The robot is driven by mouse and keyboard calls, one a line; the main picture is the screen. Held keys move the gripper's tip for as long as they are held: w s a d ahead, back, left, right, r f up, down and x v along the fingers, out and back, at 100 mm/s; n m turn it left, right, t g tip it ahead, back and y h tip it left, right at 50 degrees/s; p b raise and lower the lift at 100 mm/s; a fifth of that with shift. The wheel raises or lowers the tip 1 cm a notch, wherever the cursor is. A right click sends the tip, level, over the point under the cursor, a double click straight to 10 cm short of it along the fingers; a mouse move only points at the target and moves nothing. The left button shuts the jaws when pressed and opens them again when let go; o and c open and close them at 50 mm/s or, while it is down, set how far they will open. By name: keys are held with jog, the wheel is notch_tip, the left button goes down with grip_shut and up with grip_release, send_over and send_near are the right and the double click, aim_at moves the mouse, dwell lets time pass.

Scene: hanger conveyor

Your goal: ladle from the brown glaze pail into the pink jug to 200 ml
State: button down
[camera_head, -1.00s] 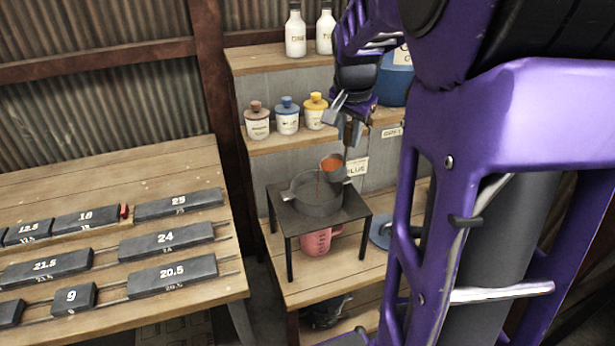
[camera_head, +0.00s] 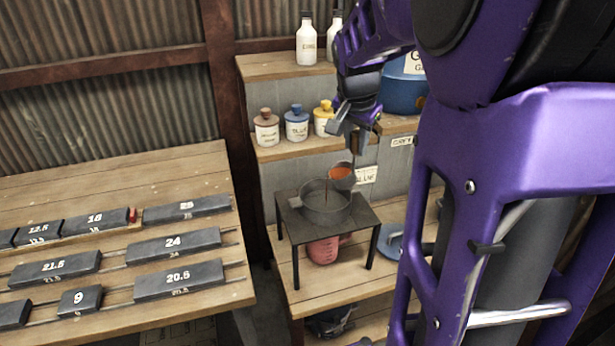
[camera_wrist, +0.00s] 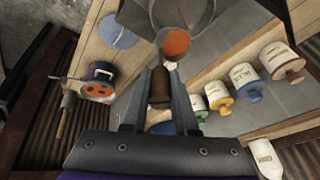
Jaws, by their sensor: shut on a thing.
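My gripper (camera_head: 357,122) is shut on the brown handle (camera_wrist: 160,84) of a ladle. The ladle's cup (camera_head: 342,171) holds orange-brown glaze and is tilted at the right rim of a grey sieve-like pot (camera_head: 325,208). A thin brown stream shows between cup and pot. The cup also shows in the wrist view (camera_wrist: 175,44). The pot sits on a dark stand (camera_head: 363,221). The pink jug (camera_head: 323,251) stands upright beneath the stand; its top and level are hidden. I cannot pick out the brown glaze pail for sure.
A blue pail (camera_head: 403,92) stands on the shelf, right of my gripper. Brown, blue and yellow-lidded jars (camera_head: 297,124) stand left of it. White bottles (camera_head: 307,40) stand above. A blue disc (camera_head: 391,240) lies right of the stand. Numbered dark blocks (camera_head: 175,244) cover the left table.

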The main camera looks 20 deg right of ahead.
jog(key=shift+w+a+r+h+b, duration=0.15)
jog(key=shift+a+h+b, duration=0.8)
jog(key=shift+b, duration=0.55)
dwell(1.3)
jog(key=shift+a+f+n+h+b, duration=0.15)
jog(key=shift+a+h+b, duration=0.5)
jog(key=shift+b, duration=0.7)
jog(key=shift+a+f+n+h+b, duration=0.1)
jog(key=shift+a+n+h+b, duration=0.25)
jog(key=shift+a+b, duration=0.7)
dwell(2.8)
